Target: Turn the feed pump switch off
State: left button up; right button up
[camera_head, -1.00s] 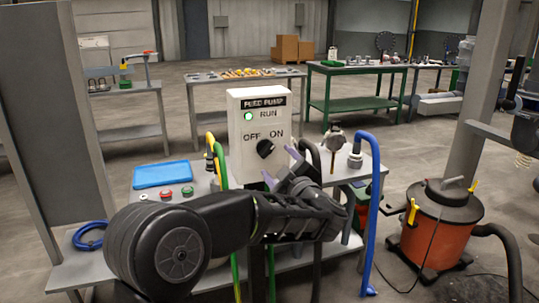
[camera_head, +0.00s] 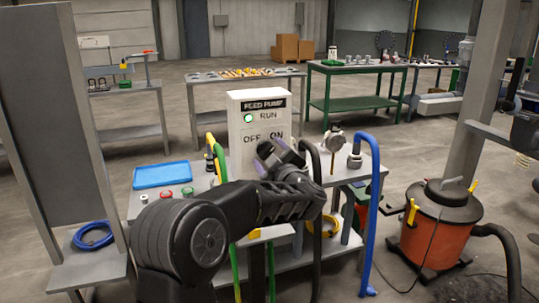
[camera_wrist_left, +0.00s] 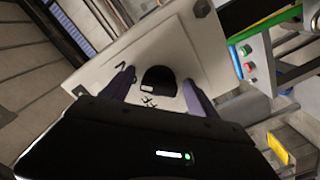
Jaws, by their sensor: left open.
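The feed pump box (camera_head: 238,140) is white, with a lit green RUN light (camera_head: 249,118) and OFF and ON labels. Its black switch knob (camera_head: 264,148) is partly covered by my left gripper (camera_head: 277,154) in the head view. In the left wrist view the knob (camera_wrist_left: 158,79) lies between the two spread purple fingers of my left gripper (camera_wrist_left: 158,76), in front of the box face. I cannot tell whether the fingers touch it, or which label it points to. My right gripper is not in view.
Green and yellow hoses, a black hose and a blue pipe (camera_head: 372,200) rise close around the box. A blue tray (camera_head: 161,174) and red and green buttons (camera_head: 166,194) are at its left. An orange vacuum drum (camera_head: 435,235) stands on the floor at right.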

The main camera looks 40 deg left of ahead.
pick_arm(q)
jog(key=c, duration=1.4)
jog(key=shift+o, duration=0.2)
jog(key=n+b, duration=0.2)
jog(key=shift+f+b, duration=0.2)
jog(key=shift+b, duration=0.1)
jog(key=n+b, duration=0.6)
jog(key=n, duration=0.1)
jog(key=shift+w+r+b, duration=0.1)
jog(key=shift+b, duration=0.3)
jog(key=n+b, duration=0.4)
jog(key=n, duration=0.1)
jog(key=shift+r+n, duration=0.15)
jog(key=shift+n, duration=0.15)
jog(key=shift+r+n+b, duration=0.2)
jog(key=shift+n+b, duration=1.3)
jog(key=shift+n, duration=0.3)
